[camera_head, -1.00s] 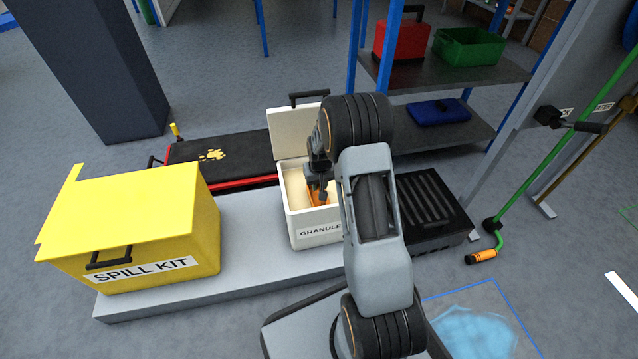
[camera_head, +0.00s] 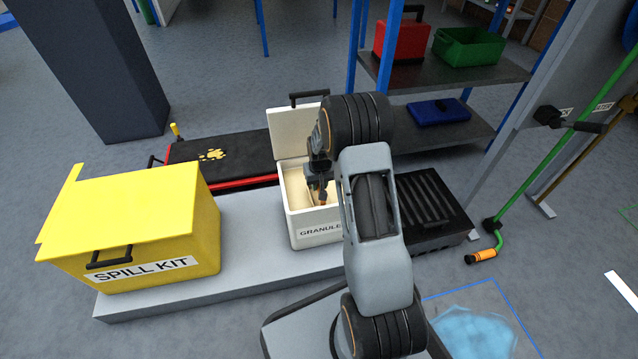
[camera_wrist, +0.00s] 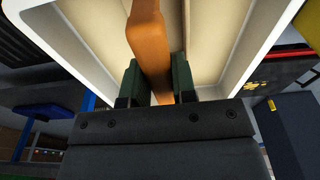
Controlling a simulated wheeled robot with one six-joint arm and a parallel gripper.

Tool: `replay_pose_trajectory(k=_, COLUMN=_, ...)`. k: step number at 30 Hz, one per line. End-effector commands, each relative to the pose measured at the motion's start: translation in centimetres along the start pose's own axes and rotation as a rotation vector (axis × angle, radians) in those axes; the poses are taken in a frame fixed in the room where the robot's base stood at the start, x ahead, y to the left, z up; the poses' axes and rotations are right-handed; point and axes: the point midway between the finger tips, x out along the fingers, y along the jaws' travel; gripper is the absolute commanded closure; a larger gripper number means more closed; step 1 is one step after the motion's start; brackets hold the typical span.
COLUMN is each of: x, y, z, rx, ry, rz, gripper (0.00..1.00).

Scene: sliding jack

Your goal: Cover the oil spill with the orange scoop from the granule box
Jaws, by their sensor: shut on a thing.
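The white granule box (camera_head: 318,228), labelled GRANULE, stands with its lid raised at the back. Pale granules (camera_head: 296,190) fill its inside. My gripper (camera_head: 321,192) is down in the box opening. In the wrist view my gripper (camera_wrist: 157,78) is shut on the orange scoop (camera_wrist: 149,40), its two dark green fingers on either side of the orange handle. The scoop's bowl is not clearly visible. A light blue, puddle-like patch (camera_head: 472,332) lies on the floor inside a blue outline at lower right; it appears to be the spill.
A yellow SPILL KIT box (camera_head: 140,240) stands left on the grey platform (camera_head: 255,245). A black slatted box (camera_head: 435,215) is at the right. Behind lies a black creeper (camera_head: 240,150) with yellow splashes. A green pole (camera_head: 550,160) with an orange grip stands farther right.

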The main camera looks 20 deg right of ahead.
Motion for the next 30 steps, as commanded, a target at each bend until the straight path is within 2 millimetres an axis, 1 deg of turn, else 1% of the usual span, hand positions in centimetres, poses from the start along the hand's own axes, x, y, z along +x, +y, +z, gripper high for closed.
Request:
replay_pose_trajectory(k=4, x=-0.1, y=0.0, z=0.1, rx=0.000, ry=-0.002, rz=0.000, gripper=0.94)
replay_pose_trajectory(k=8, x=-0.9, y=0.0, z=-0.1, rx=0.000, ry=-0.002, rz=0.000, gripper=0.94)
replay_pose_trajectory(k=27, x=-6.3, y=0.0, z=-0.8, rx=0.000, ry=0.000, rz=0.000, gripper=0.94)
replay_pose_trajectory(k=30, x=-6.8, y=0.0, z=-0.8, rx=0.000, ry=-0.001, rz=0.000, gripper=0.94)
